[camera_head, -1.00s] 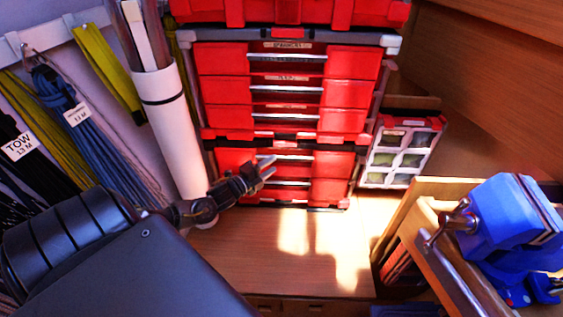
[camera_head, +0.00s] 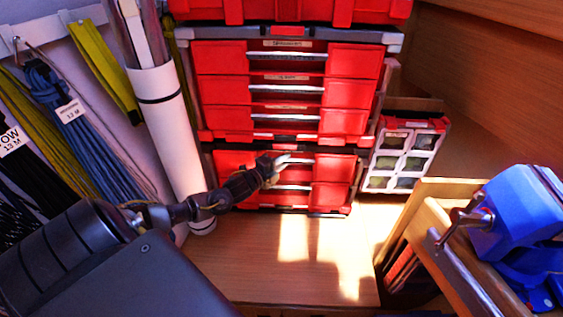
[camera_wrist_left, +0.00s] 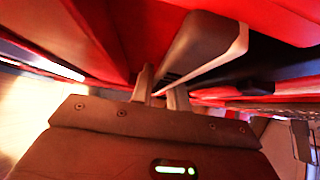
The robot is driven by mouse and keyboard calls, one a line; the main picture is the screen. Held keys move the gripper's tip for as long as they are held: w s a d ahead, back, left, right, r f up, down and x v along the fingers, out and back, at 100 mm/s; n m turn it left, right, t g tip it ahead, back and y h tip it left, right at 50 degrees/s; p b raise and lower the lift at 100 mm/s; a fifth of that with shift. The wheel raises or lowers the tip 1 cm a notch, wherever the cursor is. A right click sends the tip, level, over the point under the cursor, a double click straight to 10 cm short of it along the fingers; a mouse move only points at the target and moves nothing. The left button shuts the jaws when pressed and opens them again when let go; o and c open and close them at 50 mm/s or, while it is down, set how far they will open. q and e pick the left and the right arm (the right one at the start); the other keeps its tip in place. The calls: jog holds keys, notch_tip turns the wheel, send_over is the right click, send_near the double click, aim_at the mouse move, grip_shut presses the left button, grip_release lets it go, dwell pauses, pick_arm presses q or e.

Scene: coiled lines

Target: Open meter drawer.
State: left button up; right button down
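A red drawer cabinet (camera_head: 220,92) stands at the back, its drawers fitted with pale bar handles. The drawers look shut. Small labels sit above some handles, but I cannot read which one says meter. My left gripper (camera_head: 283,163) is at the upper drawer (camera_head: 333,167) of the lower red unit, by its handle. In the left wrist view, the two fingers (camera_wrist_left: 161,92) stand apart with a grey bar handle (camera_wrist_left: 205,50) right at them, its near end appearing between them. I see no clear grip on it. My right gripper is not in view.
A white tube (camera_head: 177,135) and hanging coiled lines (camera_head: 75,125) are on the left. A small organiser case (camera_head: 405,155) stands right of the cabinet. A blue vise (camera_head: 522,220) is at the lower right. The wooden floor (camera_head: 255,255) before the cabinet is clear.

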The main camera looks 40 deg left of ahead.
pick_arm(q)
grip_shut()
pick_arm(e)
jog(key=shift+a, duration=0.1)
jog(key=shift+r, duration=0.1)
